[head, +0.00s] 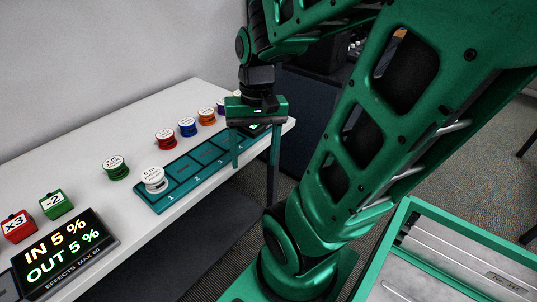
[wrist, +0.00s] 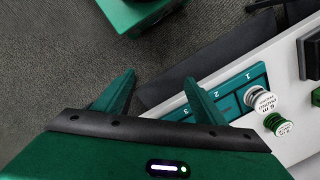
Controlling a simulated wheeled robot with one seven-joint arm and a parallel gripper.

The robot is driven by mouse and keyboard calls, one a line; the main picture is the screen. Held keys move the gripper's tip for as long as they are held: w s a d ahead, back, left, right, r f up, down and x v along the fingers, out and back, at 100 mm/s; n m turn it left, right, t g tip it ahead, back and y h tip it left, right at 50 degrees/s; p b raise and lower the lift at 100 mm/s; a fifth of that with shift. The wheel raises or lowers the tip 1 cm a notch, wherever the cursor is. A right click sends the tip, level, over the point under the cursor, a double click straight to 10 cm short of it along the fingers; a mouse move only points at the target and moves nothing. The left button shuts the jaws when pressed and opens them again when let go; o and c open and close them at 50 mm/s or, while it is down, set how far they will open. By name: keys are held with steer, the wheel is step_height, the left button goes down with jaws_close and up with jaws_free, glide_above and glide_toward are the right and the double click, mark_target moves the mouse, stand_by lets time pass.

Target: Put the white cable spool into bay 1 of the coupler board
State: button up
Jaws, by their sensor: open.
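The white cable spool (head: 153,182) stands upright at the left end of the teal coupler board (head: 158,207), at bay 1, behind the number 1. It appears seated there, but its base is partly hidden. In the wrist view the white spool (wrist: 261,98) shows at the bay 1 end of the board (wrist: 227,85). My gripper (head: 255,160) points down near the board's far right end, well apart from the spool. Its fingers are wide apart with nothing between them. The open fingers also show in the wrist view (wrist: 162,95).
A green spool (head: 116,168) stands left of the board. Red (head: 166,140), blue (head: 187,128) and orange (head: 206,117) spools line the table behind it. A lit display (head: 65,253) and red (head: 18,226) and green (head: 56,205) blocks are at the left.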

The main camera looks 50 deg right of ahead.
steer(key=shift+n+h, duration=0.4)
steer(key=shift+n, duration=0.4)
steer(key=s, duration=0.1)
steer(key=s+d, duration=0.1)
steer(key=s, duration=0.1)
steer(key=s+r, duration=0.1)
steer(key=shift+s+d, duration=0.15)
steer(key=shift+d, duration=0.1)
